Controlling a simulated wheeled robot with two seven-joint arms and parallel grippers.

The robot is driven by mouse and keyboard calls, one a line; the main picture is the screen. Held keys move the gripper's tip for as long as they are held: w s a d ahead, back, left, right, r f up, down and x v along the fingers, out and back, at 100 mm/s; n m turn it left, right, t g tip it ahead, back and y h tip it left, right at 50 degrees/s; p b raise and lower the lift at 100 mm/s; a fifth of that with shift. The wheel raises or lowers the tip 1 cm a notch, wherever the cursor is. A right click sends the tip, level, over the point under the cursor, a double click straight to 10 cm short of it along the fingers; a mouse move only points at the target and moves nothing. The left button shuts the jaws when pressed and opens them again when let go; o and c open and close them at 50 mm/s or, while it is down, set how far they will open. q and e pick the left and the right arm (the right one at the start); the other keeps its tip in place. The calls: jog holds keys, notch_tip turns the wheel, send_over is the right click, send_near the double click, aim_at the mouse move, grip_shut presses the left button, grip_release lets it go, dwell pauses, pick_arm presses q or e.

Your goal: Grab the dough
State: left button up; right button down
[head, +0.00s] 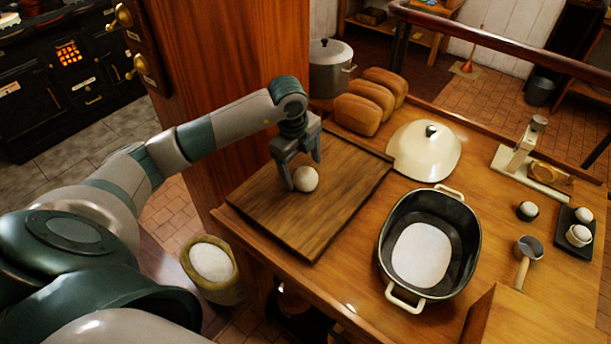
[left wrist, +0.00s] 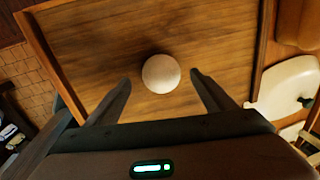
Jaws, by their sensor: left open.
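The dough (head: 305,179) is a pale round ball on the wooden board (head: 322,222). It also shows in the left wrist view (left wrist: 161,74), ahead of and between the fingertips. My left gripper (head: 303,172) is open just above and beside the dough in the head view. In the left wrist view, the two fingers of my left gripper (left wrist: 160,80) are spread wider than the dough, with a gap on each side. Nothing is held between them. My right gripper is in neither view.
An oval pot (head: 384,262) with a white lining stands right of the board, and its cream lid (head: 425,150) lies behind it. Bread loaves (head: 357,113) and a grey pot (head: 330,70) stand at the back. A scale (head: 520,150) and scoop (head: 525,262) are at the right.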

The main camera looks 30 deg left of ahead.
aim_at(305, 172)
pick_arm(q)
jog(key=f, duration=0.1)
jog(key=p, duration=0.1)
jog(key=f, duration=0.1)
jog(key=shift+w+d+f, duration=0.15)
jog(key=shift+w+f, duration=0.1)
jog(key=shift+f, duration=0.1)
jog(key=shift+w+f, duration=0.1)
jog(key=shift+f, duration=0.25)
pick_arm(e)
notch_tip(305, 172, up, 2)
pick_arm(q)
jog(key=shift+c, duration=0.2)
jog(key=c, duration=1.2)
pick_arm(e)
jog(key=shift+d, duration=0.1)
pick_arm(q)
jog(key=shift+r, duration=0.2)
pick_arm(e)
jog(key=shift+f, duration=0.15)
